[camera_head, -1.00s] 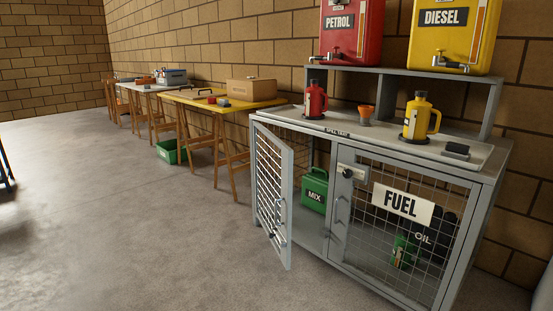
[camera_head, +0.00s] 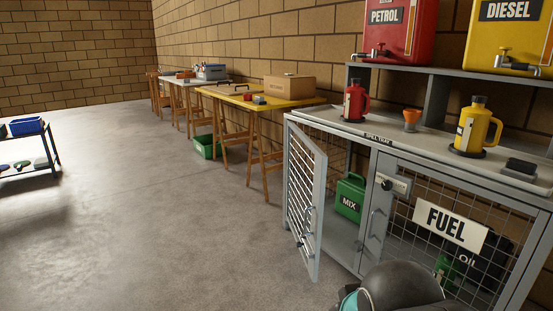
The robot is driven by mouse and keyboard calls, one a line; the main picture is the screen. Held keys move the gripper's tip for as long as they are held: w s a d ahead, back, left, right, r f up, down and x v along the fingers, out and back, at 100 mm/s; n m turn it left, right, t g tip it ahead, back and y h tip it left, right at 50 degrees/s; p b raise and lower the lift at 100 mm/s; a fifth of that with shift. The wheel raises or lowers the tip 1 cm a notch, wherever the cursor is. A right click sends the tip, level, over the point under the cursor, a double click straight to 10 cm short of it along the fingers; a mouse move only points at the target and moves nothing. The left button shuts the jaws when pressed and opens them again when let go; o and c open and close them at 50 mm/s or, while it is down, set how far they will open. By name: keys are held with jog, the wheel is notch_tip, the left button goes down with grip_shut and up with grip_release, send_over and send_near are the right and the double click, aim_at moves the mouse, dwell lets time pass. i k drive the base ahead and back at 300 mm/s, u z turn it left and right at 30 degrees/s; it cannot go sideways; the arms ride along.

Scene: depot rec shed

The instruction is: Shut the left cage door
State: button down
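The left cage door (camera_head: 303,198) of the grey fuel cabinet stands open, swung out toward the floor on its left-side hinges. It has a wire mesh and a handle (camera_head: 309,222) near its free edge. The left bay behind it is exposed, with a green can marked MIX (camera_head: 350,197) inside. The right cage door, with a FUEL sign (camera_head: 449,226), is shut and has a latch plate with a dark knob (camera_head: 388,184). A dark rounded part of my arm shows at the bottom right, in front of the cabinet. My gripper is not in view.
On the cabinet top (camera_head: 420,149) stand a red can (camera_head: 356,104), an orange cup and a yellow can (camera_head: 477,128). Trestle tables (camera_head: 262,104) run along the brick wall, with a green crate (camera_head: 207,146) beneath. A trolley (camera_head: 30,150) stands far left. The floor left of the door is clear.

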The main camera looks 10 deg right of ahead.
aim_at(312, 237)
jog(key=z, duration=0.15)
jog(key=i, duration=1.15)
jog(key=z, duration=0.7)
